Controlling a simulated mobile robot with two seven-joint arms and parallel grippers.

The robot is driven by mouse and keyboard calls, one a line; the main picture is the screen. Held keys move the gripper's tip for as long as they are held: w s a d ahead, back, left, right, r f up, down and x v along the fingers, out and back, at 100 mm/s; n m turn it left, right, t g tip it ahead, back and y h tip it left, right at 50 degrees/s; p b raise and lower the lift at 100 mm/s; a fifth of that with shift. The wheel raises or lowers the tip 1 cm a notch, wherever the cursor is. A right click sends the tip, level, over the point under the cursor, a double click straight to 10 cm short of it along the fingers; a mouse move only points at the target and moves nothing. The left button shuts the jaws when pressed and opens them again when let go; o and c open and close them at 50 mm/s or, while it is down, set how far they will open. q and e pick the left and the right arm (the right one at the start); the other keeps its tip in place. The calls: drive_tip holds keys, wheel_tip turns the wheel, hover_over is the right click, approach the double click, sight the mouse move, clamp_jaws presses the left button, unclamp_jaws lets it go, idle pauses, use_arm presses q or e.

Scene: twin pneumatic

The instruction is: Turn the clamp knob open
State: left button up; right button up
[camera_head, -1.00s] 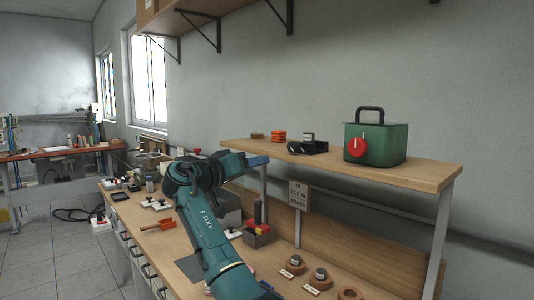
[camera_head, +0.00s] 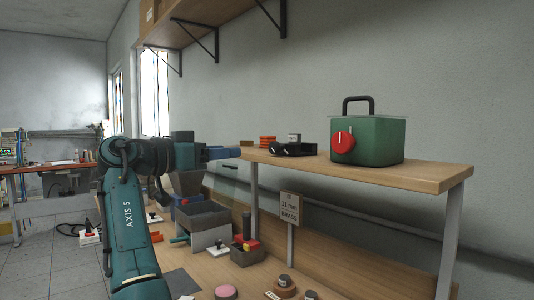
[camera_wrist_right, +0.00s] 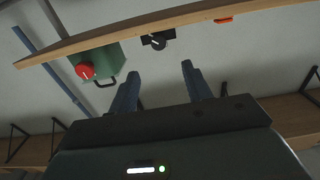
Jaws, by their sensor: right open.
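A green box (camera_head: 378,141) with a black top handle stands upright on the raised wooden shelf. A round red knob (camera_head: 343,142) with a white mark sits on its front face. In the wrist view the box (camera_wrist_right: 102,62) and the red knob (camera_wrist_right: 85,71) appear tilted, left of my fingers. My right gripper (camera_head: 232,153) has blue fingers pointing right at the shelf's left end, well apart from the knob. In the wrist view it is open (camera_wrist_right: 161,70), with nothing between the fingers. My left gripper is out of view.
The shelf (camera_head: 420,177) also holds a black device (camera_head: 293,149) and orange pieces (camera_head: 267,141) between my gripper and the box. Below, the bench carries a grey bin (camera_head: 205,225), a small box (camera_head: 247,255) and a sign (camera_head: 289,208). A wall shelf (camera_head: 215,12) hangs above.

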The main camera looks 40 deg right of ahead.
sight(272, 147)
drive_tip(key=d, duration=0.4)
drive_tip(key=s+d+p, duration=0.1)
drive_tip(key=d, duration=0.7)
drive_tip(key=shift+s+r, duration=0.15)
drive_tip(key=shift+s, duration=0.1)
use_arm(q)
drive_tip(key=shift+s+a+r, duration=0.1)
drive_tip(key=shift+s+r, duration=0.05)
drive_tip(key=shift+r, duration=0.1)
use_arm(e)
drive_tip(key=shift+d, duration=0.5)
drive_tip(key=shift+c, duration=0.4)
